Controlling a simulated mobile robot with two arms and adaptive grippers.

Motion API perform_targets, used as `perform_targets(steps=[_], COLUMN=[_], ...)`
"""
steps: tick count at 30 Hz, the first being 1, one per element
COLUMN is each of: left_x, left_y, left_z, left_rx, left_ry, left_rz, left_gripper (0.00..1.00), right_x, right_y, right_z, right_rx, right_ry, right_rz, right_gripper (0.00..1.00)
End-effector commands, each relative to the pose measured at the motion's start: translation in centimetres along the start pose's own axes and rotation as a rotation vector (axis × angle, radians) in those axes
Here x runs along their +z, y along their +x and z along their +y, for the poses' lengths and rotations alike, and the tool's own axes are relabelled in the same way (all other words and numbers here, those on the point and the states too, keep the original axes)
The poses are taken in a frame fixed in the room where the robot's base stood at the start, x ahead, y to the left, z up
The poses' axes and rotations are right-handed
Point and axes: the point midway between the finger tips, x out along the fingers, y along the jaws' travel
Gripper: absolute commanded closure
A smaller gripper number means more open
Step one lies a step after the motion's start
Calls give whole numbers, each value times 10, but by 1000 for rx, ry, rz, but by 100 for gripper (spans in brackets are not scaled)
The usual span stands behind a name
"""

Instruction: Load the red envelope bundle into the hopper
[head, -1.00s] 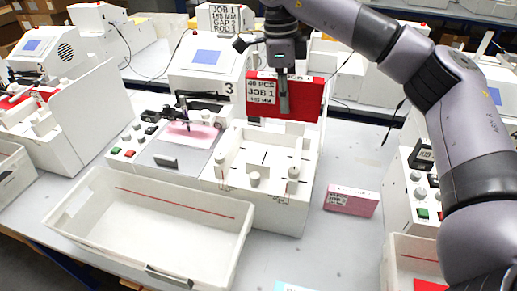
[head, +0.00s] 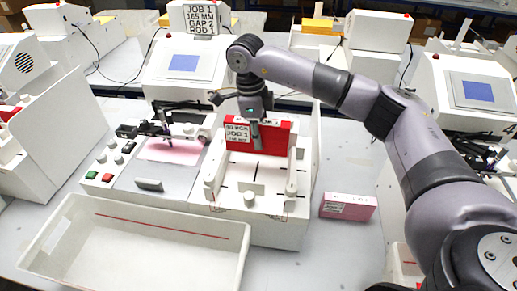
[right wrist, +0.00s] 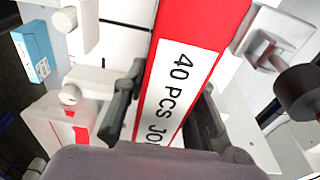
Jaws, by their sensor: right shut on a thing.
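The red envelope bundle (head: 273,137) has a white label reading JOB 1. My right gripper (head: 257,136) is shut on it from above. The bundle is upright at the back of the white hopper (head: 240,170), between its side guides. I cannot tell whether its lower edge touches the hopper floor. In the right wrist view the red bundle (right wrist: 205,40) lies between the dark fingers of my right gripper (right wrist: 168,112), with "40 PCS" readable on its label. My left gripper is not in view.
A pink box (head: 348,206) lies on the table right of the hopper. A white tray (head: 130,222) stands in front of the machine. The plotter control panel (head: 115,160) is left of the hopper. A job sign (head: 200,18) stands behind. Bare table lies around the pink box.

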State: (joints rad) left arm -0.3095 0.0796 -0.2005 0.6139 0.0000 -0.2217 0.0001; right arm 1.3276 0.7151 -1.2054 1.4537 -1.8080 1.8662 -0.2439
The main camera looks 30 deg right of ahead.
Motion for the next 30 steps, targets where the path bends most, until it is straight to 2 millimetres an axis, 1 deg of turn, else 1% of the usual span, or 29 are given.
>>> perform_targets(steps=[1,3,6,8,12,15,18,23,27,28,30], left_x=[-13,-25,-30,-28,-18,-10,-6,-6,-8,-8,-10], left_y=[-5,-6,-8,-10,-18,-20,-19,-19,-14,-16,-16], left_z=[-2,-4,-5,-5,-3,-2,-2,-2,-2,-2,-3], left_rx=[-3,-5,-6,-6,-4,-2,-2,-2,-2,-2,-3], left_ry=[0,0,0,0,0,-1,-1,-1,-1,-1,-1], left_rz=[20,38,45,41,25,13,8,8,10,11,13], left_gripper=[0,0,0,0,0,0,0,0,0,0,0], right_x=[0,1,2,3,6,7,8,8,8,8,8], right_y=[6,14,20,27,48,59,62,62,66,65,65], right_z=[0,0,0,0,1,0,0,0,0,0,0], right_rx=[1,0,0,2,2,0,-2,-2,-1,-1,-1], right_ry=[-1,0,0,-1,-2,-1,-1,-1,-1,-1,-1], right_rz=[2,2,0,2,1,1,-1,-1,0,0,0], right_gripper=[100,100,100,100,100,100,100,100,100,72,67])
